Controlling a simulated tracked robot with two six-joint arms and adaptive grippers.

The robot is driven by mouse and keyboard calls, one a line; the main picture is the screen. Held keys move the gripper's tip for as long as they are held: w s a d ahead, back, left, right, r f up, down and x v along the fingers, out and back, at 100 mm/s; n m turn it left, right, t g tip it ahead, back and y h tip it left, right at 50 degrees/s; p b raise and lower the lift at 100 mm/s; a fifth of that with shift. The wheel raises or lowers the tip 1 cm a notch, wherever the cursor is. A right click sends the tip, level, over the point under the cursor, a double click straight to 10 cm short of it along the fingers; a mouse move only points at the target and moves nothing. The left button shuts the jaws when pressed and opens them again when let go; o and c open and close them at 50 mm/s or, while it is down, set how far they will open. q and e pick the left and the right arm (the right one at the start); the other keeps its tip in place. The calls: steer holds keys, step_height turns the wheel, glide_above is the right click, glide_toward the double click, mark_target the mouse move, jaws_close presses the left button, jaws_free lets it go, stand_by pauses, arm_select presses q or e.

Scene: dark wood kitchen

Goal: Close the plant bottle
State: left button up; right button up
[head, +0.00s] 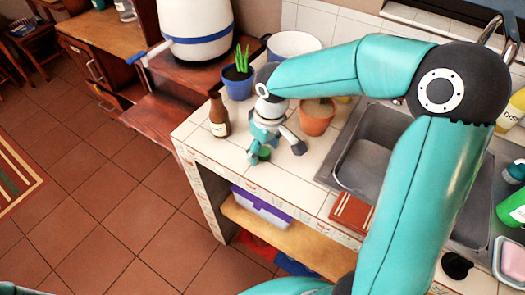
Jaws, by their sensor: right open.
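A brown bottle (219,115) stands upright on the white tiled counter, near its left edge. Its neck is narrow; I cannot tell at this size whether its mouth is covered. My right gripper (277,153) points down over the counter, to the right of the bottle and apart from it. Its fingers are spread open. A small dark green round thing (263,154) shows by its left finger, low near the counter; I cannot tell whether it touches the finger. My left gripper is out of view.
A potted green plant in a blue pot (238,84) stands behind the bottle. A terracotta pot (316,117) is right of my gripper, beside the metal sink (372,165). A white pot (292,46) stands behind. Counter in front of the bottle is clear.

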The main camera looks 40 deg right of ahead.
mark_target(264, 152)
steer(key=c, duration=0.8)
steer(key=shift+c, duration=0.2)
step_height(264, 152, up, 20)
steer(key=p, duration=0.1)
stand_by(0.5)
